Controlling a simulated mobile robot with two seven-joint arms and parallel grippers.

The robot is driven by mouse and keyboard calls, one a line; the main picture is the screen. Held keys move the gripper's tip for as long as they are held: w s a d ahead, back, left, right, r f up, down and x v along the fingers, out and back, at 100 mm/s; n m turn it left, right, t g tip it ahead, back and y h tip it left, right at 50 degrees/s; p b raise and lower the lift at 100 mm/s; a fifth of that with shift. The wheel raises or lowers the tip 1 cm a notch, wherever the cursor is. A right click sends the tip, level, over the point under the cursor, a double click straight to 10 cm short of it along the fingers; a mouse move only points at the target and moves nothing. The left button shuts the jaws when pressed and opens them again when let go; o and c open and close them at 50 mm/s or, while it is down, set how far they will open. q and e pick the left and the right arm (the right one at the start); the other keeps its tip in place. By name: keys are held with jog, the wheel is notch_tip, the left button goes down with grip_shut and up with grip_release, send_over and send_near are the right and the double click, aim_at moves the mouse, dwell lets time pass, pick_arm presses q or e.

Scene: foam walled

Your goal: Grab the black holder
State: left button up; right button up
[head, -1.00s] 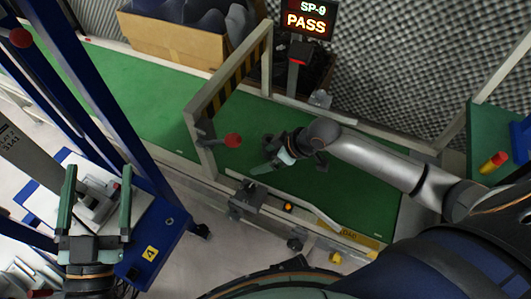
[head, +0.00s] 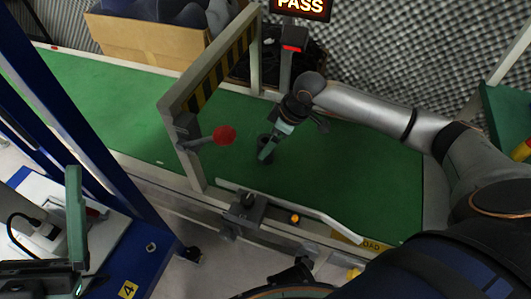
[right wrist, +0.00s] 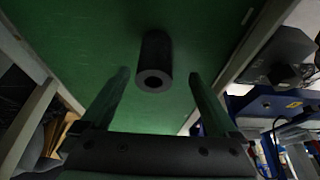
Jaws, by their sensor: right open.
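The black holder (head: 265,143) is a small dark cylinder standing on the green conveyor belt, partly hidden in the head view by my right gripper (head: 266,153). In the right wrist view the holder (right wrist: 157,52) shows a round end with a hole, lying between and just beyond the fingertips. My right gripper (right wrist: 158,76) is open, with a finger to each side of the holder and no clear contact. My left gripper (head: 75,215) is at the lower left, over the blue cart. Only one finger shows clearly, with a gap beside it.
A grey frame with striped panel (head: 215,75) spans the belt, left of my right gripper. A red ball-ended lever (head: 224,135) sticks out from it close by. A pale guide rail (head: 300,213) runs along the near edge. The belt to the right is clear.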

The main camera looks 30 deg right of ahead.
jog(key=b+x, duration=0.2)
jog(key=x, duration=0.1)
jog(key=d+b+x, duration=0.1)
jog(key=x, duration=0.1)
jog(key=shift+w+a+f, duration=0.1)
jog(key=shift+w+f, duration=0.1)
jog(key=shift+f, duration=0.05)
jog(key=shift+c, duration=0.4)
grip_shut()
